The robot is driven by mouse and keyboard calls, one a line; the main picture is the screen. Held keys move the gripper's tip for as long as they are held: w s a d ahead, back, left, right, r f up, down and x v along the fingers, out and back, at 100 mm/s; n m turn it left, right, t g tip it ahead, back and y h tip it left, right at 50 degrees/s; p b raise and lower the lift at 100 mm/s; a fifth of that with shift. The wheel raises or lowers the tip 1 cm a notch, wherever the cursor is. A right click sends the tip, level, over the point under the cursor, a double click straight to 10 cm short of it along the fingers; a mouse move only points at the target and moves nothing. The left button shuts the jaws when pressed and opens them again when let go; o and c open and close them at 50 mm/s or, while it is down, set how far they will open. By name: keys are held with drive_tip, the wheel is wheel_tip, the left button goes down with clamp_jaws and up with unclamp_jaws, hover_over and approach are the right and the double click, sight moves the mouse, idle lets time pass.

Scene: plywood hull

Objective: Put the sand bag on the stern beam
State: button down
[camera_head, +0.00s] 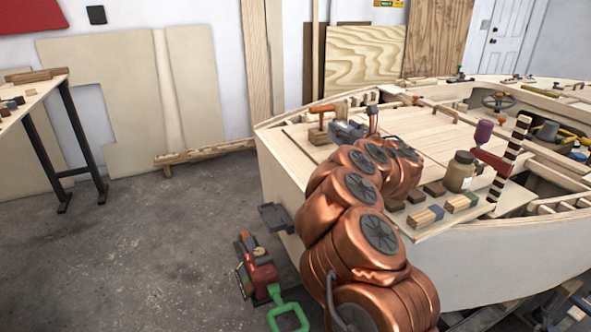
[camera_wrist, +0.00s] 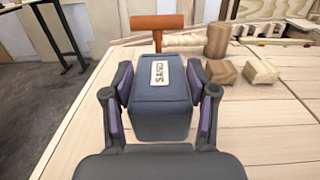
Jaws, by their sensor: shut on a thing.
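The sand bag (camera_wrist: 160,105) is a blue-grey block with a white label reading SAND. My gripper (camera_wrist: 160,95) is shut on it, with a purple-padded finger against each side. The bag (camera_head: 346,131) also shows in the head view, over the pale plank deck (camera_head: 425,133) of the plywood hull, close to an orange-headed mallet (camera_head: 321,117). The underside of the bag is hidden, so I cannot tell whether it touches the deck. Pale beams run along the hull's edges; I cannot tell which one is the stern beam.
The mallet (camera_wrist: 157,30) stands just beyond the bag. A brown cylinder (camera_wrist: 217,40) and wooden blocks (camera_wrist: 222,72) lie to the right. A jar (camera_head: 460,172) and a striped post (camera_head: 510,160) stand on the near deck. Bare planks lie right of the bag.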

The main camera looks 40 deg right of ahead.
drive_tip(key=shift+s+d+f+b, duration=0.3)
drive_tip(key=shift+s+d+f, duration=0.1)
drive_tip(key=shift+s+d, duration=0.4)
drive_tip(key=w+a, duration=0.3)
drive_tip(key=a, duration=0.1)
drive_tip(key=w+a+f+b, duration=0.1)
drive_tip(key=w+a, duration=0.2)
drive_tip(key=a, duration=0.1)
drive_tip(key=w+a, duration=0.3)
drive_tip(key=a, duration=0.1)
drive_tip(key=shift+w+a+f+b, duration=0.1)
drive_tip(key=shift+a+f+b, duration=0.1)
drive_tip(key=shift+a+b, duration=0.15)
drive_tip(key=shift+w+f, duration=0.1)
drive_tip(key=shift+f, duration=0.25)
drive_tip(key=shift+f+b, duration=0.35)
drive_tip(key=shift+f, duration=1.1)
drive_tip(key=shift+f, duration=0.2)
drive_tip(key=shift+c, duration=1.6)
unclamp_jaws()
drive_tip(key=shift+r, duration=0.2)
drive_tip(key=shift+s, duration=0.2)
